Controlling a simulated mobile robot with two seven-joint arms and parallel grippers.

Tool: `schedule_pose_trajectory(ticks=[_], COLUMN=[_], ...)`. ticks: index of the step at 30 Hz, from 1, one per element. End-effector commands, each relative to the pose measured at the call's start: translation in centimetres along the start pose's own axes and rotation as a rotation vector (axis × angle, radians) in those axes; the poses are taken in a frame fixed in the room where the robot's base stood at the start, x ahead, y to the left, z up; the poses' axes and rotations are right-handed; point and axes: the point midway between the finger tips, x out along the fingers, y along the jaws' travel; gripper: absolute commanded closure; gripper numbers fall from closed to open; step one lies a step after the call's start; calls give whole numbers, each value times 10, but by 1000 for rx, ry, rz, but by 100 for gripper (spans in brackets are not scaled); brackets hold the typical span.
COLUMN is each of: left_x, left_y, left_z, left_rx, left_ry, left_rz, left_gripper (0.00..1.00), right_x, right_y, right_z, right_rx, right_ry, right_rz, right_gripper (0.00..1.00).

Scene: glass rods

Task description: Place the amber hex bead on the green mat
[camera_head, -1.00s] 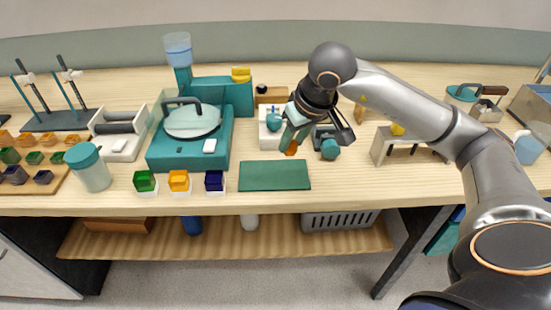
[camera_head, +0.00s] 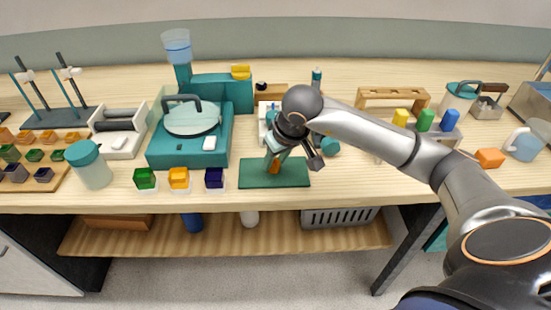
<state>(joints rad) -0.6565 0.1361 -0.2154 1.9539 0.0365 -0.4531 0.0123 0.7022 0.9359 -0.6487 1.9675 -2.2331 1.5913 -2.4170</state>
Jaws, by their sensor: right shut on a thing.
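The green mat (camera_head: 292,178) lies flat near the front edge of the bench, at the middle of the view. My right gripper (camera_head: 273,162) is over the mat's left-centre part, pointing down, with its fingers shut on the amber hex bead (camera_head: 274,168). The bead shows as a small orange patch between the fingers, partly hidden by them. It is low over the mat; I cannot tell whether it touches. My left gripper is not in view.
Left of the mat stand dark blue (camera_head: 214,178), amber (camera_head: 179,178) and green (camera_head: 145,179) cubes on white bases. A teal machine (camera_head: 160,152) is behind them. An orange block (camera_head: 490,158) lies at the right. The bench just right of the mat is clear.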

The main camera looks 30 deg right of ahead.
Motion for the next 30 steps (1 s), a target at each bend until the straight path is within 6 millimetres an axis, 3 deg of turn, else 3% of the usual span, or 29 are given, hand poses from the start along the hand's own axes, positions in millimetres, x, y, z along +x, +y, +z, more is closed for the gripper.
schedule_pose_trajectory(ticks=[2, 3, 10, 21, 30], left_x=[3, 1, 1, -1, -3], left_y=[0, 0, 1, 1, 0], left_z=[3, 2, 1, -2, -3], left_rx=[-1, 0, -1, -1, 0], left_ry=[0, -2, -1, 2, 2], left_rz=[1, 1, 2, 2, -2], left_gripper=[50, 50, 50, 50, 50], right_x=[4, 2, 2, -6, -67], right_y=[0, 0, 0, 0, 1], right_z=[2, 1, 1, -1, -2], right_rx=[0, 0, 0, 0, 0], right_ry=[0, 0, 0, 2, 6], right_rz=[1, 0, 0, 0, 2], right_gripper=[100, 60, 34, 34, 34])
